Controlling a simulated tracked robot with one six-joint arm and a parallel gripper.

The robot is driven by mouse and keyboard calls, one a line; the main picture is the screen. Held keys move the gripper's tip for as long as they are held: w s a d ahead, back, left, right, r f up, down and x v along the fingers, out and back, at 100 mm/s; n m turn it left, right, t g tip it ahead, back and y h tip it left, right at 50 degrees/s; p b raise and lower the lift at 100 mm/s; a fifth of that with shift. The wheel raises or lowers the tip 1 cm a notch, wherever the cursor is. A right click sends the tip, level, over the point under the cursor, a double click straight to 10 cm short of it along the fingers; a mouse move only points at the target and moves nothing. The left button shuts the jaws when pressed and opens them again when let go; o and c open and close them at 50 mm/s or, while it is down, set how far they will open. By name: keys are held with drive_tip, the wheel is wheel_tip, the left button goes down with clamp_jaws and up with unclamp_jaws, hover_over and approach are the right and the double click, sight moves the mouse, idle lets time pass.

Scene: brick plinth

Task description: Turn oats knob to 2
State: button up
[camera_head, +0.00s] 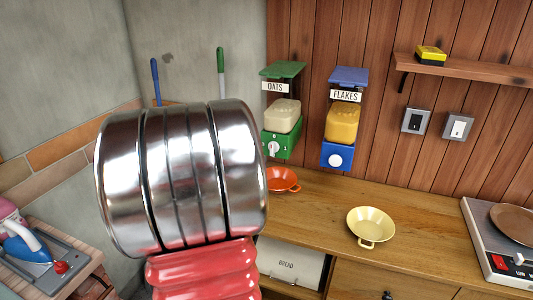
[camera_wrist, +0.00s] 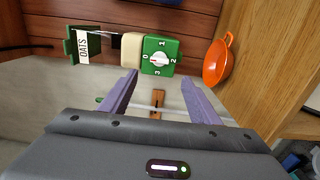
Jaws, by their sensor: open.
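The oats dispenser has a green lid, an OATS label and a green dial box (camera_head: 281,145) on the wood wall. Its white knob (camera_head: 272,148) sits among the numbers 0 to 3, and its pointer appears to be at 0. In the wrist view the dispenser lies sideways, with the knob (camera_wrist: 159,58) near the top centre and 2 on its right. My gripper (camera_wrist: 158,79) is open and empty, its two purple fingers spread apart below the dial in the picture. They look apart from the knob. My silver and red arm hides the gripper in the head view.
The blue flakes dispenser (camera_head: 339,154) hangs to the right of the oats one. An orange bowl (camera_head: 283,180) stands on the counter under the oats, also seen in the wrist view (camera_wrist: 217,62). A cream bowl (camera_head: 371,224) stands farther right.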

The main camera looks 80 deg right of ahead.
sight(271, 151)
drive_tip(key=shift+d, duration=0.1)
drive_tip(key=d, duration=0.9)
drive_tip(key=s+d, duration=0.1)
drive_tip(key=d, duration=0.3)
drive_tip(key=shift+s+d, duration=0.1)
drive_tip(key=shift+d, duration=0.15)
drive_tip(key=shift+c, duration=0.2)
